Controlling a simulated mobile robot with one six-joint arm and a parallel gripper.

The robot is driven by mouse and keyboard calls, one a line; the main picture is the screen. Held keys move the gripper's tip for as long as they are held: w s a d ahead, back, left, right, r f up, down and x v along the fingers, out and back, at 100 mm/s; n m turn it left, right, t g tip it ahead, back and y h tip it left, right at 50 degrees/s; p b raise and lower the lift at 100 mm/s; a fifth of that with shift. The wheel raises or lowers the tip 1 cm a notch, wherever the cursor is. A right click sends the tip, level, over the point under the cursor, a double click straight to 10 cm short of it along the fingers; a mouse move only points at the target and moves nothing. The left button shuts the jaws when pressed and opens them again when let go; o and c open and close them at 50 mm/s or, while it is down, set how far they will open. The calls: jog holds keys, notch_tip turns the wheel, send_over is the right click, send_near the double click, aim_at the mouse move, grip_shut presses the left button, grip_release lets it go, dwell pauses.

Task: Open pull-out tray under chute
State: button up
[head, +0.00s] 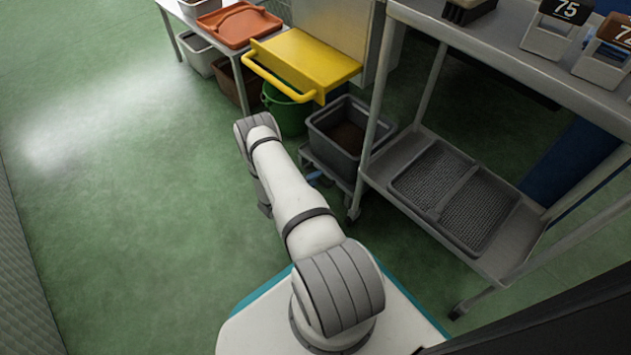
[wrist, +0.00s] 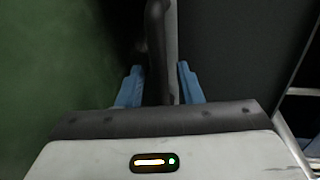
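A yellow tray-like box (head: 310,58) with a yellow bar handle (head: 277,80) on its front juts from a grey panel in the head view. Below it, a dark grey bin (head: 345,135) with brown contents stands on a low grey wheeled base (head: 333,178). I cannot tell for sure which of these is the pull-out tray. My gripper (head: 315,178) is mostly hidden by my arm, low beside the bin and base. In the wrist view my gripper's blue fingers (wrist: 160,88) are apart, on either side of a dark grey bar or rim (wrist: 158,45). I cannot tell whether they touch it.
A green bucket (head: 283,108) stands under the yellow box. A side table holds an orange-brown tray (head: 240,25). On the right, a grey rack (head: 470,60) has numbered holders on top and dark mesh trays (head: 455,192) below. The green floor (head: 120,200) at left is clear.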

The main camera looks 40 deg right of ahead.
jog(key=shift+d, duration=0.3)
grip_shut()
dwell(0.3)
jog(key=shift+a, duration=0.2)
